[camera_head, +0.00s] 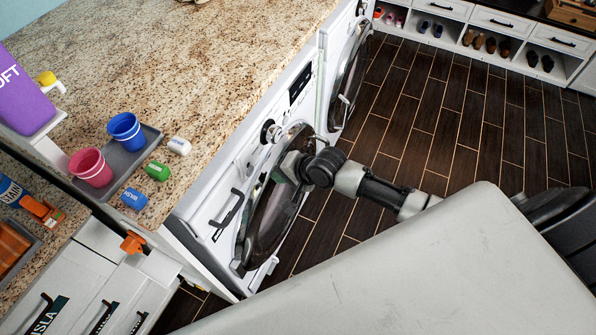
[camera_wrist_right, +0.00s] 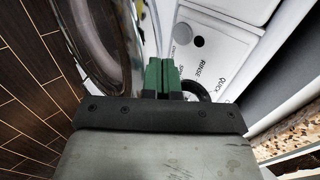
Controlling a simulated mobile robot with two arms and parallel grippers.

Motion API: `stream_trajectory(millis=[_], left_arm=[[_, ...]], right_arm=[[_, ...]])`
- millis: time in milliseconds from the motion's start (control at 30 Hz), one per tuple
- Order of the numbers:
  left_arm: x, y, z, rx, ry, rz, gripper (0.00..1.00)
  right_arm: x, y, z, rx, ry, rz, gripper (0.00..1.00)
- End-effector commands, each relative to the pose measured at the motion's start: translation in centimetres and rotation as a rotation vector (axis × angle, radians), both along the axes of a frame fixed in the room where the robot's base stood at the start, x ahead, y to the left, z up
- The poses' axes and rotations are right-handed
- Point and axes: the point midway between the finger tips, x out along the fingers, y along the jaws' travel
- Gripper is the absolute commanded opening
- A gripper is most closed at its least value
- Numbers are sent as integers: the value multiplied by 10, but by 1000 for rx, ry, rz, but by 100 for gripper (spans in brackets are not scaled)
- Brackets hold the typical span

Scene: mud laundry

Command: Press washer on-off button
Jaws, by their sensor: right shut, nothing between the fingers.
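The near washer (camera_head: 205,205) is a white front loader under the granite counter, with a dark round door (camera_head: 268,215), a knob (camera_head: 268,131) and a black drawer handle (camera_head: 228,208). My right gripper (camera_head: 288,166) is in front of this washer, at the upper part of the door. In the right wrist view its green fingers (camera_wrist_right: 164,76) are shut and empty, pointing at the white panel (camera_wrist_right: 225,40). Contact cannot be told. My left gripper is not in view.
A second machine (camera_head: 350,75) stands farther along. The counter (camera_head: 180,60) carries a grey tray (camera_head: 150,140) with a blue cup (camera_head: 126,131) and a pink cup (camera_head: 91,167), and small labelled blocks beside it. Shoe cubbies (camera_head: 450,35) line the back. The dark tiled floor (camera_head: 440,120) is clear.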

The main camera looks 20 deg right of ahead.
Motion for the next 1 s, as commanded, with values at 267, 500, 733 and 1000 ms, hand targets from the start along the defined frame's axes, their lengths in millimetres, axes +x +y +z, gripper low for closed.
stream_trajectory(millis=[267,500,733,1000], left_arm=[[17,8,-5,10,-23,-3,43],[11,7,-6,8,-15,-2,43],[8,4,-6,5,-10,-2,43],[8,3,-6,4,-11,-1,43]], right_arm=[[-27,-21,29,-3,0,1,0],[-34,-26,38,-2,1,-1,0],[-34,-26,39,-1,2,0,0],[-33,-26,38,-2,1,1,0]])
